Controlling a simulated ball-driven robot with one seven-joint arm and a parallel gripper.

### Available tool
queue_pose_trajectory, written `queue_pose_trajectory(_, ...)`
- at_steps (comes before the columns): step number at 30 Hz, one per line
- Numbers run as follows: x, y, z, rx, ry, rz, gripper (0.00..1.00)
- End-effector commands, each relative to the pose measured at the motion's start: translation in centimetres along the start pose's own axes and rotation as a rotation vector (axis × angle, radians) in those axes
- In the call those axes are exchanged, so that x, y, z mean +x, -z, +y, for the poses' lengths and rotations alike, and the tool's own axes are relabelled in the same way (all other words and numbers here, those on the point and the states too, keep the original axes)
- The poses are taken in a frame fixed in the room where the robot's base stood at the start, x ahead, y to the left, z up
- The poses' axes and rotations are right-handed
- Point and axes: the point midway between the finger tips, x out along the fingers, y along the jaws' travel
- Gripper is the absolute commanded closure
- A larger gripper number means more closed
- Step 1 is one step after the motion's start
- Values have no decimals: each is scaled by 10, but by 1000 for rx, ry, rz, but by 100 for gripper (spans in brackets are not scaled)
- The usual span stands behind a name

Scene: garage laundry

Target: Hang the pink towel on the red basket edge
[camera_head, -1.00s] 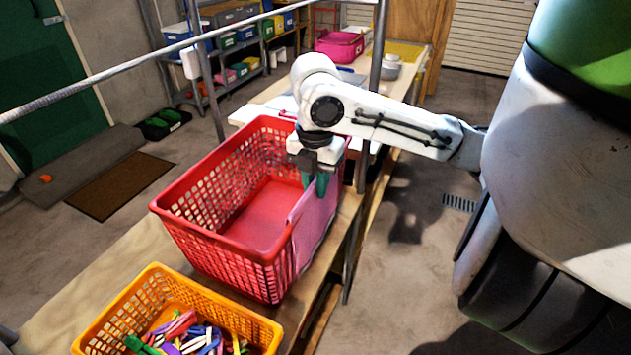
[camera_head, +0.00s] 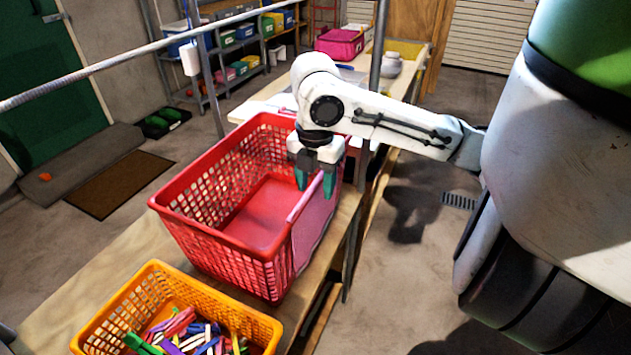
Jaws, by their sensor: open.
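The red basket (camera_head: 215,258) stands on the wooden bench, its inside mostly empty. The pink towel (camera_head: 316,222) hangs over the basket's right edge, with a fold along the rim and its cloth down the outer side. My gripper (camera_head: 315,184) is above that edge at the towel's far part, pointing down. Its green fingertips are spread apart, one to the inner side and one near the outer side of the rim. Whether a fingertip touches the towel I cannot tell.
An orange basket (camera_head: 108,318) with colourful clothes pegs stands at the near end of the wooden bench (camera_head: 95,268). A metal post (camera_head: 377,60) rises behind my arm. A pink basket (camera_head: 340,43) and a pale jar (camera_head: 391,65) stand farther back. The floor at right is open.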

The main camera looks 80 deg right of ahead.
Motion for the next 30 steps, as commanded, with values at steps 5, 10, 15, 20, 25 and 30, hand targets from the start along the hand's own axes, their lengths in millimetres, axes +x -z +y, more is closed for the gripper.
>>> queue_pose_trajectory(5,-4,0,0,0,-1,-1,51)
queue_pose_trajectory(10,-28,0,0,-1,-2,-3,51)
queue_pose_trajectory(15,-62,0,1,-1,-2,-4,51)
queue_pose_trajectory(20,-89,0,0,-1,0,-4,51)
queue_pose_trajectory(25,-104,0,0,0,0,-1,51)
queue_pose_trajectory(30,-108,0,0,0,0,0,51)
